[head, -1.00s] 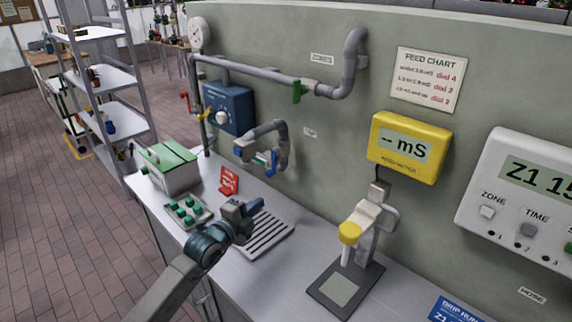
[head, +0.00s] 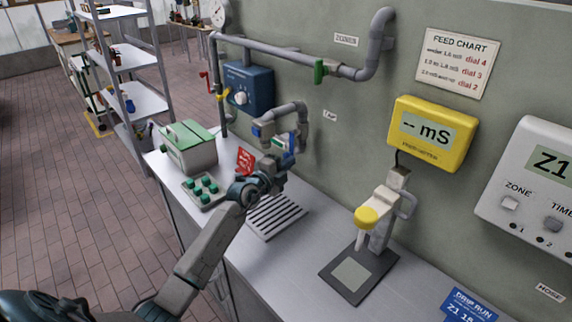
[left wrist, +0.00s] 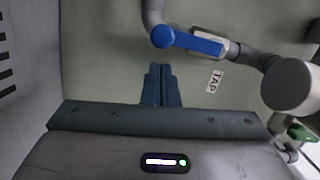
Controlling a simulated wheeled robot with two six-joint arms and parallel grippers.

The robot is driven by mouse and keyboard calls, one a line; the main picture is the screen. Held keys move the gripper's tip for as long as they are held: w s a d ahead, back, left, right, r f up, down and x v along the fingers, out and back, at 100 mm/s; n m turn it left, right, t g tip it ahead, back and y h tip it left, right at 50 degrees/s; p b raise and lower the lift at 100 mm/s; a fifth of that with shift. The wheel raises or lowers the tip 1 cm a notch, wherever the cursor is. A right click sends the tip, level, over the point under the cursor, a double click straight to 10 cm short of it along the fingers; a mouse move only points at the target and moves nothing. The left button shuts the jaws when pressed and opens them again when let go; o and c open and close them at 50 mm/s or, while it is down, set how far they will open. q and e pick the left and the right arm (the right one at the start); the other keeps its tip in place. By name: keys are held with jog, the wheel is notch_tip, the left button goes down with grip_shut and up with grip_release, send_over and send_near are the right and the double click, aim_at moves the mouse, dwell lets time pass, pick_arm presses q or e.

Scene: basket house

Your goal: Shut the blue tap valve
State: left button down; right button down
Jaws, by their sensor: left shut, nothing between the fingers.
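The blue tap valve (head: 291,142) is a blue lever on a bent grey pipe mounted on the wall, above the drain grate. In the left wrist view, its blue lever (left wrist: 195,42) lies along the pipe, with its round end at the left. My left gripper (head: 281,168) is just below the tap in the head view and partly overlaps its lower end. In the left wrist view, its blue fingers (left wrist: 160,72) are together and empty, with a visible gap between their tips and the lever. My right gripper is not in view.
A slotted drain grate (head: 275,217) lies on the counter below. A green-lidded box (head: 190,148), a red sign (head: 245,161) and a tray with green knobs (head: 203,190) stand to the left. A yellow-topped stand (head: 366,219) is at right.

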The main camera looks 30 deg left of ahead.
pick_arm(q)
jog(key=shift+w+a+f, duration=0.1)
jog(key=shift+w+a, duration=0.15)
jog(key=shift+a, duration=0.1)
jog(key=shift+a, duration=0.15)
jog(key=shift+a+f+m+b, duration=0.1)
jog(key=shift+m+b, duration=0.2)
jog(key=shift+m, duration=0.1)
